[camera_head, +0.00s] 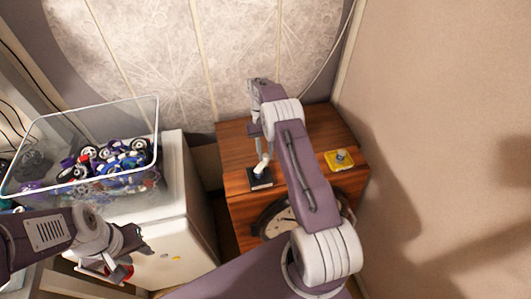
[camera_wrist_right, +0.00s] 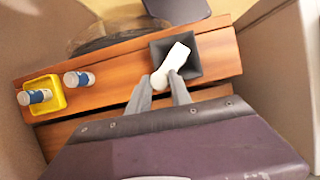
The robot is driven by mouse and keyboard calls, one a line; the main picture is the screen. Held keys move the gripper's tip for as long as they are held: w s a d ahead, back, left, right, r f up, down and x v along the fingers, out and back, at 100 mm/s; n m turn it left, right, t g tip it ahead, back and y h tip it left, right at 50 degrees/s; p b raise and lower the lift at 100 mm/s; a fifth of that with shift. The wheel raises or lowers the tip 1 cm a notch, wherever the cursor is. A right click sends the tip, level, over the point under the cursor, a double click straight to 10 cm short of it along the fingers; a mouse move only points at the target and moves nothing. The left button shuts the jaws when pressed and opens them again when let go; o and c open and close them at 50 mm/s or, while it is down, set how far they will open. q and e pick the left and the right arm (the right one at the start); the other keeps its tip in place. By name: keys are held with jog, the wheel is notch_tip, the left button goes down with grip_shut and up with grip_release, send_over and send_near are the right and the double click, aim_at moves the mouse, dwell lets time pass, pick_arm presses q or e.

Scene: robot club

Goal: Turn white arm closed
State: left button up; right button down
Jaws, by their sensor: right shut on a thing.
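The white arm (camera_head: 262,165) is a short white lever on a square black base (camera_head: 260,182), on the wooden cabinet. In the right wrist view the white arm (camera_wrist_right: 177,57) lies slantwise over the black base (camera_wrist_right: 210,69). My right gripper (camera_head: 261,154) reaches down to it; in the wrist view its two fingers (camera_wrist_right: 160,84) are shut at the arm's near end. My left gripper (camera_head: 118,262) hangs beside the white cabinet at lower left, away from the white arm. Its fingers are small and partly hidden, with something red beside them.
A yellow tray (camera_head: 333,165) with a small can stands right on the wooden cabinet (camera_head: 235,150); another can (camera_wrist_right: 78,80) stands near it in the wrist view. A clear bin (camera_head: 75,115) of parts sits on the white cabinet (camera_head: 180,205).

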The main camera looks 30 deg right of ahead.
dwell(0.4)
jog(key=c, duration=1.2)
grip_release()
jog(key=shift+r, duration=0.1)
jog(key=shift+r, duration=0.35)
notch_tip(320, 180, up, 3)
jog(key=shift+r+b, duration=0.2)
jog(key=shift+b, duration=0.55)
jog(key=s+d+r+b, duration=0.1)
jog(key=s+r, duration=0.1)
jog(key=s, duration=0.1)
jog(key=s+d+r, duration=0.2)
jog(key=s, duration=0.2)
jog(key=s+d+r+b, duration=0.1)
jog(key=s+d+r, duration=0.1)
jog(key=s, duration=0.1)
jog(key=shift+s+d+r+b, duration=0.2)
jog(key=shift+r+b, duration=0.1)
jog(key=shift+r, duration=0.1)
